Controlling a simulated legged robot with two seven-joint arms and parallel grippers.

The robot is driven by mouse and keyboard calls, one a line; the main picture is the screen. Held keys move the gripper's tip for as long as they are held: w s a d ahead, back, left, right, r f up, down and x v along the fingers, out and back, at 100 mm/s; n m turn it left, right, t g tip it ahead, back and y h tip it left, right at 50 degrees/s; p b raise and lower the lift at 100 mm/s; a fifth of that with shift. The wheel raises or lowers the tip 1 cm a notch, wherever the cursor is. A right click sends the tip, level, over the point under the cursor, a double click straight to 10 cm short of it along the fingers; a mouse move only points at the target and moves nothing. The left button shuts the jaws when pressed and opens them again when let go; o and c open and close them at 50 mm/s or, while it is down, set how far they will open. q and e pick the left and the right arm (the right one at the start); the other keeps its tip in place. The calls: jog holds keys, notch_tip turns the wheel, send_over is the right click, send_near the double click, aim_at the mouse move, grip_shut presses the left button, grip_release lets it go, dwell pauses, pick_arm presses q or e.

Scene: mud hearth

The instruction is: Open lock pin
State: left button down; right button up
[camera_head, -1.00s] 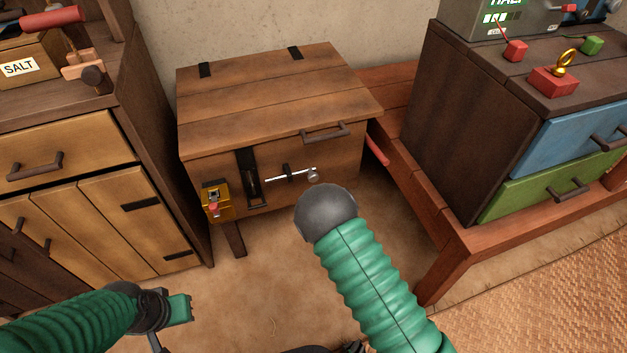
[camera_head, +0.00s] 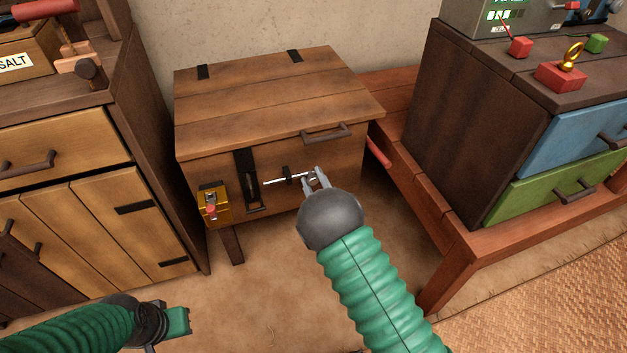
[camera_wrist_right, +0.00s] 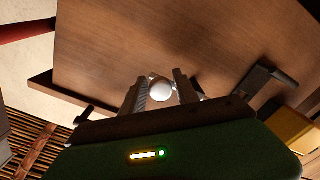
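The lock pin (camera_head: 275,181) is a thin silvery rod lying across the front of the wooden chest (camera_head: 265,95), beside the dark hasp strap (camera_head: 246,180). Its round pale knob (camera_wrist_right: 161,90) shows in the right wrist view. My right gripper (camera_head: 316,179) is at the knob end of the pin. In the right wrist view its two fingers (camera_wrist_right: 160,92) stand apart on either side of the knob, with no clear grip on it. My left gripper (camera_head: 180,324) is low at the left, away from the chest; its finger opening cannot be made out.
A yellow lock box (camera_head: 214,204) with a red part is on the chest's front left. A dark handle (camera_head: 327,133) juts from the lid's front edge above my right gripper. A cabinet (camera_head: 75,160) stands left, and a red-brown bench (camera_head: 450,250) stands right.

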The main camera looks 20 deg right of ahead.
grip_shut()
dwell(0.9)
